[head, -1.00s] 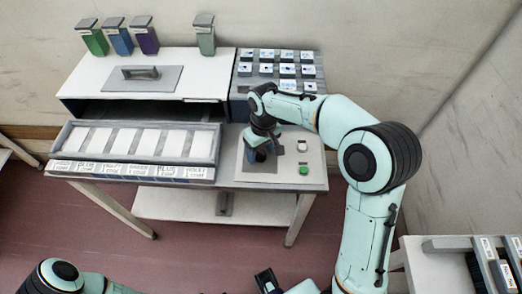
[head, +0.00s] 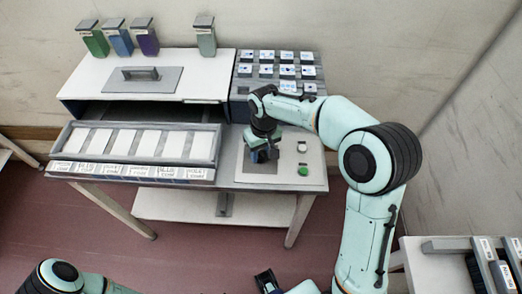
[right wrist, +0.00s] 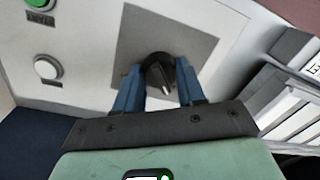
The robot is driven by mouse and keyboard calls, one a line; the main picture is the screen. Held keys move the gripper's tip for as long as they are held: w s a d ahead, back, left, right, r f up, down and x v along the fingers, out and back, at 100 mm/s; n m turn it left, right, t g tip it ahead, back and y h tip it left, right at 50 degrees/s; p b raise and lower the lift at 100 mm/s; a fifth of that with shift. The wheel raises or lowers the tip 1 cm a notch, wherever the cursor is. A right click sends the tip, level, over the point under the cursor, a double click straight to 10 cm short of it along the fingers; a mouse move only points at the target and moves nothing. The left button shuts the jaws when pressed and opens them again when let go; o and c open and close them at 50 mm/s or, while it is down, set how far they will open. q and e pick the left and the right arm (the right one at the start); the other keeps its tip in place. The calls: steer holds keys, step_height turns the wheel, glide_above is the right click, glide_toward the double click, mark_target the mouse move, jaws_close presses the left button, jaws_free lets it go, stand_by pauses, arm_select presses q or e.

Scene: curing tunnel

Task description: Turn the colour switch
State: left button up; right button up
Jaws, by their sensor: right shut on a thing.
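The colour switch is a black rotary knob (right wrist: 163,73) with a pale pointer mark, on a grey square plate (right wrist: 205,48) in the right wrist view. My right gripper (right wrist: 160,88) has its two blue fingers on either side of the knob and is shut on it. In the head view my right gripper (head: 262,155) reaches down onto the panel (head: 312,172) at the right of the bench and hides the knob.
A white button (head: 302,147) and a green button (head: 303,171) sit right of the switch. A tray of white plates (head: 205,145) stands left of my gripper. A rack of labelled blocks (head: 240,85) is behind. Coloured containers (head: 205,40) stand on the white housing (head: 215,70).

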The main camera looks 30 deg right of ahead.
mark_target(263, 153)
steer(key=m, duration=0.4)
arm_select(q)
steer(key=shift+w+r, duration=0.1)
steer(key=shift+r, duration=0.2)
arm_select(e)
steer(key=shift+m, duration=2)
arm_select(q)
steer(key=shift+p, duration=0.3)
arm_select(e)
steer(key=o, duration=1)
steer(key=shift+o, duration=0.2)
arm_select(q)
steer(key=shift+w+r+p, duration=0.25)
steer(key=shift+r+p, duration=0.2)
steer(key=shift+r, duration=0.05)
steer(key=shift+w+r+p, duration=0.25)
steer(key=shift+r+p, duration=0.15)
steer(key=shift+r, duration=0.1)
arm_select(e)
step_height(263, 153, up, 13)
steer(key=shift+s+d+r, duration=0.2)
steer(key=shift+s, duration=0.1)
